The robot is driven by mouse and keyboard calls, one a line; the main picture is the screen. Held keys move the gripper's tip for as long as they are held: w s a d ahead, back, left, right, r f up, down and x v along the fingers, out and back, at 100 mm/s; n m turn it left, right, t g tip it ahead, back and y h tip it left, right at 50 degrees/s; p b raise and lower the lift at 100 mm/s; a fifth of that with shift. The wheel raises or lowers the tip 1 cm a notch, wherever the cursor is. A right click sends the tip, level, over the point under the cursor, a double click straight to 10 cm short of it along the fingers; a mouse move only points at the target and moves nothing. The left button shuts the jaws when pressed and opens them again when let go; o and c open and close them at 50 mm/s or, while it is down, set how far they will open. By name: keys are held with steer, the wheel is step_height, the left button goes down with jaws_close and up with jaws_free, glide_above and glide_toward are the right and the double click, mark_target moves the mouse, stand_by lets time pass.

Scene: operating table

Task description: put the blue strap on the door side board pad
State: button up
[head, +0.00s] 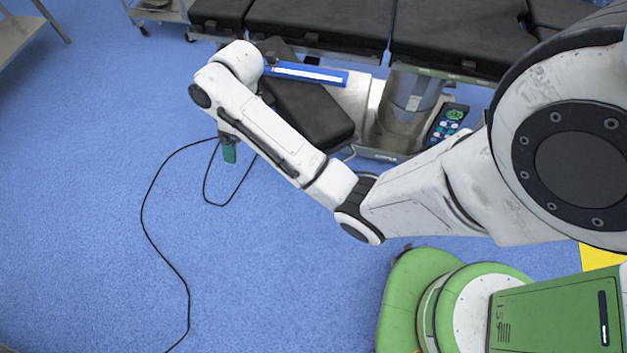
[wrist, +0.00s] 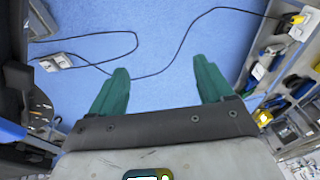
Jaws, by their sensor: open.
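A long blue strip with a white band along it (head: 305,73), which looks like the blue strap, lies beside the operating table in the head view, at the upper end of a black board pad (head: 310,112). I cannot tell whether it touches the pad. In the head view a green fingertip (head: 229,151) shows below my wrist, left of the pad, and the rest is hidden by my arm. I cannot tell which pad is on the door side.
The operating table (head: 312,22) with black cushions runs along the top, its metal column (head: 412,95) below. A green-buttoned control panel (head: 447,124) is beside it. A black cable (head: 145,225) loops over the floor. A shelf with several items (wrist: 280,75) is at right in the wrist view.

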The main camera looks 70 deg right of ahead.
steer(key=s+a+f, duration=0.3)
steer(key=s+a, duration=0.3)
steer(key=a, duration=0.2)
steer(key=s+a+m+g+h, duration=0.1)
steer(key=s+h, duration=0.1)
steer(key=s, duration=1.4)
steer(key=shift+a+f+m, duration=0.25)
steer(key=shift+f+m, duration=0.05)
steer(key=shift+f, duration=0.1)
